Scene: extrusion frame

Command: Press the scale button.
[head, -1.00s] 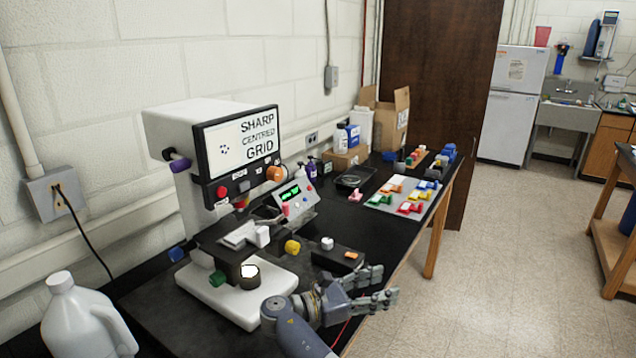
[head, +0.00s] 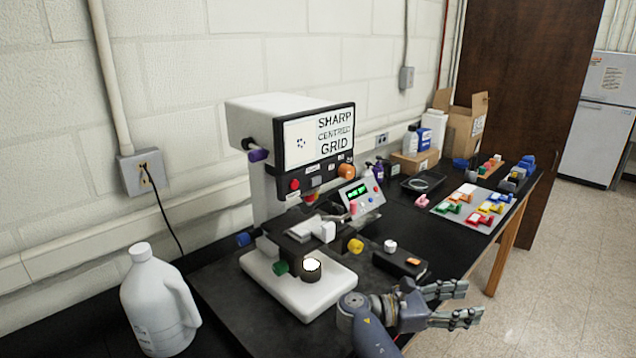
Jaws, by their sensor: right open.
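The microscope-like machine (head: 252,112) stands on the black bench, with a screen (head: 317,139) reading "SHARP CENTRED GRID". Under the screen, a dark panel carries a red button (head: 295,184), an orange knob (head: 346,171) and small white labels. The labels are too small to read, so I cannot tell which control is the scale button. My right gripper (head: 474,302) is open and empty at the bench's front edge, its fingers pointing right. It is right of the machine's white base (head: 318,301) and well away from the panel. My left gripper is not in view.
A white jug (head: 158,305) stands left of the machine. A control box with a green display (head: 359,190) is behind its right side. A black box (head: 399,263) lies near my right gripper. A tray of coloured pieces (head: 446,206) is farther right. The floor at right is clear.

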